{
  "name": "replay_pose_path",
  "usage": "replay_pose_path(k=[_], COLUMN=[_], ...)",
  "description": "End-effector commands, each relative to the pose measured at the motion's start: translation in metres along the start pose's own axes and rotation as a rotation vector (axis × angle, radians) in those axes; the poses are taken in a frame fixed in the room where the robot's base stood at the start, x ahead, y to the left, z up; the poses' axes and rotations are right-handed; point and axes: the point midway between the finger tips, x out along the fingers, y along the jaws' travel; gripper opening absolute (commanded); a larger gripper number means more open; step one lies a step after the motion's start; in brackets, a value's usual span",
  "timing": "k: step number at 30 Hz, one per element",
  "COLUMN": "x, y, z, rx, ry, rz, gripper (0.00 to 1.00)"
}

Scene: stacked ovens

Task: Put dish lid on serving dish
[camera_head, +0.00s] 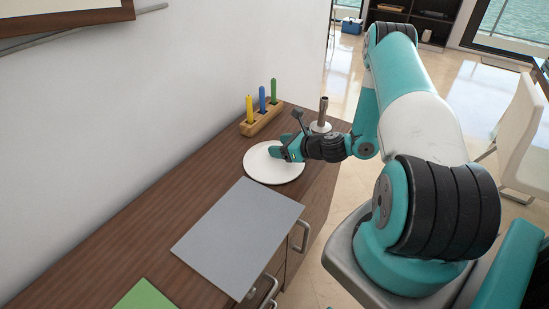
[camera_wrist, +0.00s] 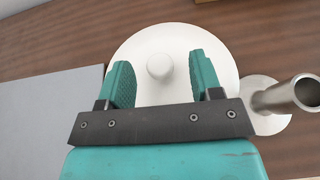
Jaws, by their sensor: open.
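A round white lid (camera_head: 262,168) lies on the wooden counter, and it also shows in the wrist view (camera_wrist: 150,38). A small white knob (camera_wrist: 159,65) stands at its middle. My gripper (camera_head: 281,149) is over the lid, and in the wrist view its two teal fingers (camera_wrist: 160,72) are spread on either side of the knob, with gaps on both sides. I cannot tell how high the fingertips are above the lid. No separate serving dish shows; I cannot tell whether one is under the lid.
A wooden block (camera_head: 263,120) with yellow, blue and green pegs stands behind the lid. A metal post (camera_head: 323,110) on a round base stands close on the right. A grey sheet (camera_head: 238,235) and a green sheet (camera_head: 146,296) lie nearer. A wall borders the counter's left.

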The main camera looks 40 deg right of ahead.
Motion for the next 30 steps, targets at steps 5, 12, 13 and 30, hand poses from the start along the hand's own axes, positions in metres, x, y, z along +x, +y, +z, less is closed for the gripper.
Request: replay_pose_path(k=[5, 12, 13, 30], x=[0.026, 0.048, 0.048, 0.047], y=[0.003, 0.002, 0.002, 0.002], z=[-0.005, -0.007, -0.007, -0.008], rx=[-0.003, -0.002, -0.001, -0.001], ry=[0.001, 0.0, 0.001, 0.002], rz=[0.004, 0.001, 0.0, 0.001], gripper=[0.59, 0.59, 0.59, 0.0])
